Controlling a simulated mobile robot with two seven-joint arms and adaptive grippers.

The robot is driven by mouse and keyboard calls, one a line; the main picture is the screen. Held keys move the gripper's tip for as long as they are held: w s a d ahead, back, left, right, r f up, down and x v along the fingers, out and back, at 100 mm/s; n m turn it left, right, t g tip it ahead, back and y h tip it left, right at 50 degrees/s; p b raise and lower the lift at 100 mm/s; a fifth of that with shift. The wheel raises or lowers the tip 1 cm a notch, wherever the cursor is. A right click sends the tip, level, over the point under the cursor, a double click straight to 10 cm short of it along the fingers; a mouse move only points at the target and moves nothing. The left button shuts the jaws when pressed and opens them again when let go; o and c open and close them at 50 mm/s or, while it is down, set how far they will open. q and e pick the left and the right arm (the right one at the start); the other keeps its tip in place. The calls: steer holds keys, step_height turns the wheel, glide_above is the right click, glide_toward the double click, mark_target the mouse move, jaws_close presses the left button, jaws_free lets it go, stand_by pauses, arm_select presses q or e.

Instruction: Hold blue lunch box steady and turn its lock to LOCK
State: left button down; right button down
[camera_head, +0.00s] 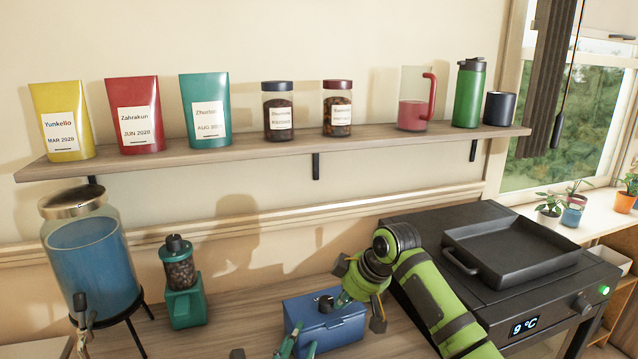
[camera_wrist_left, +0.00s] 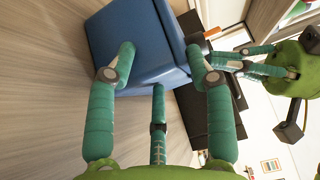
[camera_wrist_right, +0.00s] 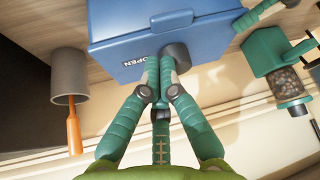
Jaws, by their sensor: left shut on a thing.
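The blue lunch box (camera_head: 335,330) stands on the wooden counter. A dark round lock knob (camera_head: 326,303) is on it, and the right wrist view shows the knob (camera_wrist_right: 178,57) beside the word OPEN (camera_wrist_right: 134,62). My left gripper (camera_head: 296,347) is at the box's near left side; in the left wrist view its fingers (camera_wrist_left: 161,52) are shut on the blue box (camera_wrist_left: 135,40). My right gripper (camera_head: 340,299) is at the knob. In the right wrist view its fingertips (camera_wrist_right: 160,62) are together right beside the knob, with nothing visible between them.
A green grinder (camera_head: 182,290) and a blue drink dispenser (camera_head: 90,265) stand left of the box. A dark appliance with a black pan (camera_head: 510,250) is at right. A grey cup (camera_wrist_right: 70,78) with an orange-handled tool stands near the box. A shelf (camera_head: 280,145) runs above.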

step_height(320, 180, up, 6)
steer(key=shift+s+f, duration=0.1)
stand_by(0.4)
steer(key=shift+s+a+f, duration=0.25)
steer(key=shift+s+f, duration=0.1)
steer(key=shift+f, duration=0.65)
steer(key=shift+s+a+f, duration=0.25)
steer(key=shift+s+f, duration=0.1)
steer(key=shift+f, duration=0.65)
steer(key=shift+s+a+f, duration=0.25)
steer(key=shift+s+f, duration=0.1)
steer(key=shift+f, duration=0.65)
steer(key=shift+w+a, duration=0.25)
steer(key=shift+w, duration=0.3)
steer(key=shift+w+d, duration=0.1)
steer(key=shift+d, duration=0.15)
